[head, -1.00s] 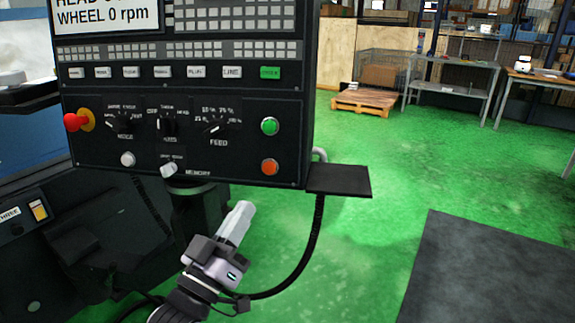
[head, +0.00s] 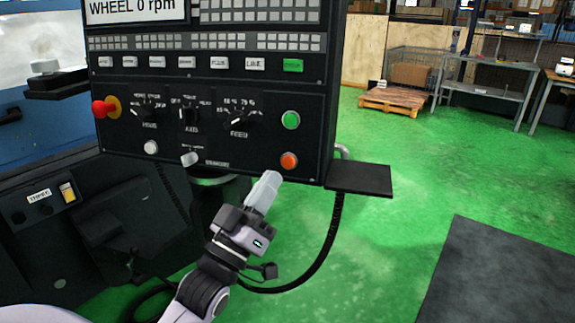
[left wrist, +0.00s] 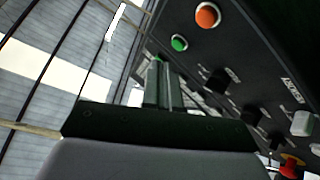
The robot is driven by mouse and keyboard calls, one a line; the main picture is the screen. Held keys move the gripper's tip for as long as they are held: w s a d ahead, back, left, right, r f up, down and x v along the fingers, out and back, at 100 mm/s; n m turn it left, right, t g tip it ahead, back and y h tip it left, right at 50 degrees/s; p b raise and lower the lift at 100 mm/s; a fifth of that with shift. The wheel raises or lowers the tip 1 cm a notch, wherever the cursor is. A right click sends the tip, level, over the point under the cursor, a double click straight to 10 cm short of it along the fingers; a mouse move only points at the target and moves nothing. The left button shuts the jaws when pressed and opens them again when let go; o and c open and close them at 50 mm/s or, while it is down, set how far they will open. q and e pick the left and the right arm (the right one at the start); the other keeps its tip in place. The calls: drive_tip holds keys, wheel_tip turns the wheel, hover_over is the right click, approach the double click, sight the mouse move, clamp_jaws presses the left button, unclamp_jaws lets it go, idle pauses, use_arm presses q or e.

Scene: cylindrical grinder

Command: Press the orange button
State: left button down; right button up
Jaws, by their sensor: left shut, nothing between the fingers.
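The orange button (head: 288,160) is at the lower right of the black control panel (head: 215,140), below the green button (head: 290,120). My left gripper (head: 268,178) is shut and empty. In the head view its fingertips are just below and left of the orange button; I cannot tell how far they are from the panel. In the left wrist view the orange button (left wrist: 208,15) is at the top, right of and above the shut fingers (left wrist: 163,75), with the green button (left wrist: 180,43) nearer the tips. My right gripper is not in view.
A red emergency knob (head: 104,108), dials and white knobs are on the same panel. A small black shelf (head: 360,179) juts out at the panel's lower right. A dark cable (head: 325,240) hangs below it. Green floor to the right is open, with a dark mat (head: 500,270).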

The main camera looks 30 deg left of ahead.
sight(288, 162)
use_arm(q)
drive_tip(key=w+a+f+b, duration=0.1)
drive_tip(key=w+a, duration=0.1)
drive_tip(key=w, duration=0.4)
drive_tip(key=shift+b, duration=0.35)
drive_tip(key=shift+w, duration=0.15)
idle(1.6)
drive_tip(key=shift+w+a+f, duration=0.1)
drive_tip(key=shift+w+f, duration=0.05)
drive_tip(key=shift+w, duration=0.15)
drive_tip(key=shift+w+a, duration=0.15)
drive_tip(key=shift+w, duration=0.25)
idle(0.6)
idle(0.3)
drive_tip(key=shift+s+d+p, duration=0.25)
drive_tip(key=shift+s+p, duration=0.15)
drive_tip(key=shift+s, duration=0.4)
